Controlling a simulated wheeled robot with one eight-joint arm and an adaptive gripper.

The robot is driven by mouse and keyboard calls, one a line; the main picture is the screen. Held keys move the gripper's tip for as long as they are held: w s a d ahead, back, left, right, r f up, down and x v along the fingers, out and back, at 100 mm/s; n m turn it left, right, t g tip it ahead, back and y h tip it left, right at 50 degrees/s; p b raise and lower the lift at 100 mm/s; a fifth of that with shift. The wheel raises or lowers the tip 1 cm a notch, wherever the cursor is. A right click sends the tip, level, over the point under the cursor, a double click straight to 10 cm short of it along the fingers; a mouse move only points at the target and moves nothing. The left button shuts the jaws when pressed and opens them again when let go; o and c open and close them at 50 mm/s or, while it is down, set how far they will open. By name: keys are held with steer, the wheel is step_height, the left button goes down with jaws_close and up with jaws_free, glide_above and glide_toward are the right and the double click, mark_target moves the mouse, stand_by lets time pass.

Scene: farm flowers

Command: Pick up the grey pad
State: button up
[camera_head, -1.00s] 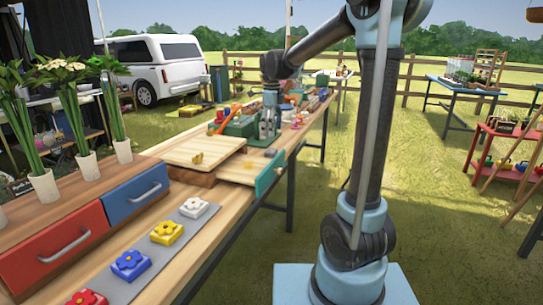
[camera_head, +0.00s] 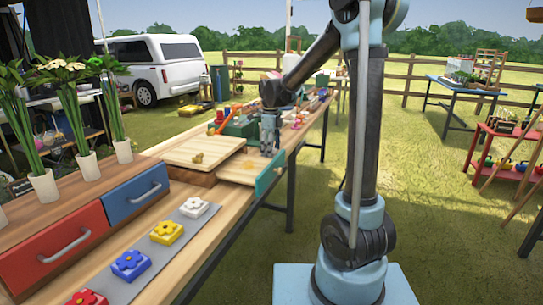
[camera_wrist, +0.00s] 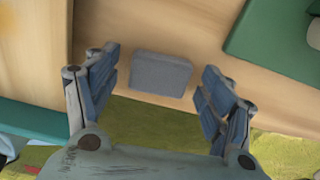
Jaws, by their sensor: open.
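The grey pad (camera_wrist: 160,74) is a small rectangular block on the pale wooden table (camera_wrist: 195,20), close to the table's edge. My gripper (camera_wrist: 159,63) is open, with one blue-grey finger to the left of the pad and one to the right. A gap shows between the pad and each finger, and nothing is held. In the head view my gripper (camera_head: 269,151) points down over the table beyond the teal-fronted drawer. The pad cannot be made out in that view, where my gripper covers its spot.
The teal drawer front (camera_head: 269,174) sticks out near my gripper, beside a raised wooden board (camera_head: 203,149). A green box (camera_wrist: 285,40) stands on the table to the right in the wrist view. Flower blocks lie on a grey strip (camera_head: 205,223) in the foreground.

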steer(key=shift+c, duration=0.2)
steer(key=c, duration=0.9)
step_height(320, 180, up, 10)
